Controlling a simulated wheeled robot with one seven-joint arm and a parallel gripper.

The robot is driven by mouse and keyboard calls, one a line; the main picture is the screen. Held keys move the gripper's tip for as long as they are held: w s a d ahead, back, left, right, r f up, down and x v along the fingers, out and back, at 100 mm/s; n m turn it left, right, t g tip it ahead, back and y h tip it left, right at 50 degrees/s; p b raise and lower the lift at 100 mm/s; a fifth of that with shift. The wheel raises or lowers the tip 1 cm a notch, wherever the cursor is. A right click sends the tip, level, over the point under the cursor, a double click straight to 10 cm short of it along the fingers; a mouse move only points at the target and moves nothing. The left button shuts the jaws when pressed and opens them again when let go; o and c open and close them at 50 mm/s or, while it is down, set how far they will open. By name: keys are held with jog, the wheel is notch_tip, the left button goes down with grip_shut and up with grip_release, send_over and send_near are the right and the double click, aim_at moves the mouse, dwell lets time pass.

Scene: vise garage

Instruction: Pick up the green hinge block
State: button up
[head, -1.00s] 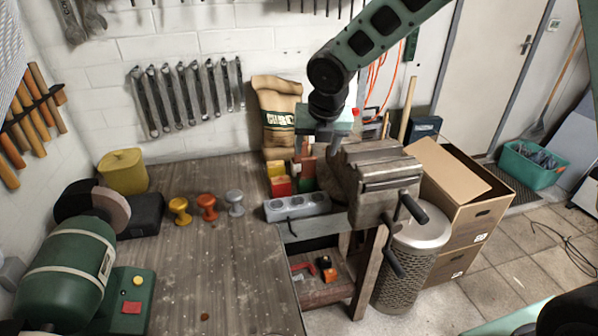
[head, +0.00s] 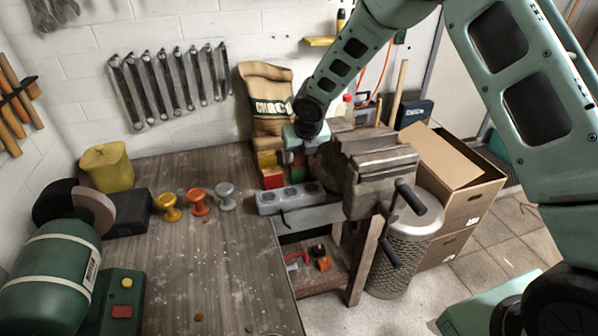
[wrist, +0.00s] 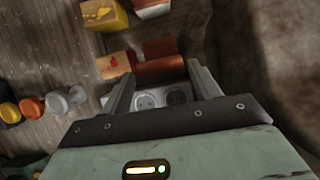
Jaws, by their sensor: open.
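A small block with a green face (head: 298,174) stands in the row of blocks at the bench's back right corner, right of a red block (head: 272,179). My gripper (head: 300,152) is above it and hides its upper part. In the wrist view my gripper (wrist: 160,72) is open, with nothing clearly held. A reddish-brown block (wrist: 160,65) shows between and beyond the fingertips; its green side cannot be made out there.
A grey power strip (head: 290,197) lies in front of the blocks. A yellow block (head: 267,158) is behind the red one, a sack (head: 268,100) stands at the wall. The vise (head: 375,165) is close on the right.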

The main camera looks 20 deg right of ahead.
aim_at(301, 164)
jog(key=shift+s+p+x, duration=0.15)
jog(key=shift+p+x, duration=0.2)
jog(key=shift+x, duration=1)
jog(key=shift+s+p+x, duration=0.1)
jog(key=shift+p+x, duration=0.25)
jog(key=shift+x, duration=1)
jog(key=shift+d+f, duration=0.1)
jog(key=shift+d, duration=0.05)
jog(key=shift+c, duration=0.3)
jog(key=c, duration=0.8)
